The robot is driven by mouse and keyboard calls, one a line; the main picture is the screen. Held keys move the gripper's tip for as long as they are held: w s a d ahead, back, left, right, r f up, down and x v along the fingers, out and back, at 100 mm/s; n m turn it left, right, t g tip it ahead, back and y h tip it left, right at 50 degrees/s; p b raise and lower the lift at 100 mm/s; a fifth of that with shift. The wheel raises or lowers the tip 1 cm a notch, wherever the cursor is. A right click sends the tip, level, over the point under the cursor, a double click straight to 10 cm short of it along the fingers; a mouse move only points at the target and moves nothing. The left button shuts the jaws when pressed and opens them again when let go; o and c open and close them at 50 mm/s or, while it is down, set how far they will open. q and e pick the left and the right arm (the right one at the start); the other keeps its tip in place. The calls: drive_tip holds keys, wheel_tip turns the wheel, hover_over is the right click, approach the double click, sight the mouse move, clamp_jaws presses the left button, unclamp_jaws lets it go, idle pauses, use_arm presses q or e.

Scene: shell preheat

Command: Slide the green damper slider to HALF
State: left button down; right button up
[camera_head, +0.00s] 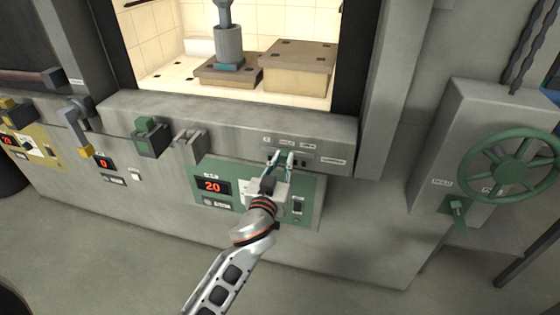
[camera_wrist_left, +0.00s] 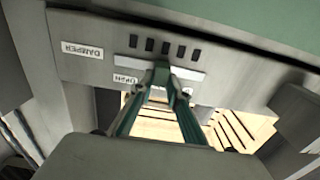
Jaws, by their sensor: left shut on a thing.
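The green damper slider (camera_wrist_left: 161,70) sits on a pale slotted strip in the wrist view, between my fingertips. My left gripper (camera_head: 281,157) is shut on it at the front panel in the head view, where the fingers mostly hide the slider. The wrist view shows the gripper's two green-sided fingers (camera_wrist_left: 160,88) closing in on the slider from either side. A DAMPER label (camera_wrist_left: 82,49) and an OPEN label (camera_wrist_left: 125,80) lie to the left in the upside-down wrist view. In the head view the fingertips are below the middle label (camera_head: 287,142). My right gripper is not in view.
A green panel (camera_head: 310,205) with a red 20 display (camera_head: 212,187) is below the slider. A green handwheel (camera_head: 509,164) is at the right. Above is the lit furnace opening with brown blocks (camera_head: 297,69). A green-capped handle (camera_head: 150,138) juts out left of the arm.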

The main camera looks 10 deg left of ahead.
use_arm(q)
drive_tip(key=c, duration=1.9)
unclamp_jaws()
drive_tip(key=s, duration=1.2)
drive_tip(key=shift+a, duration=0.2)
drive_tip(key=s+a+f+m+g, duration=0.1)
drive_tip(key=s+a+f+g, duration=0.1)
drive_tip(key=s+f, duration=0.4)
drive_tip(key=s+a+f+m+g+h, duration=0.1)
drive_tip(key=s+f, duration=0.5)
drive_tip(key=f, duration=0.6)
drive_tip(key=s+a+f+m+g+h, duration=0.1)
drive_tip(key=s+a+f+m+g, duration=0.1)
drive_tip(key=s+f, duration=0.5)
drive_tip(key=shift+a+f+g, duration=0.3)
drive_tip(key=shift+f+g, duration=0.25)
drive_tip(key=shift+f, duration=0.1)
drive_tip(key=shift+a+f+g, duration=0.25)
drive_tip(key=shift+f+g, duration=0.3)
drive_tip(key=shift+f, duration=0.1)
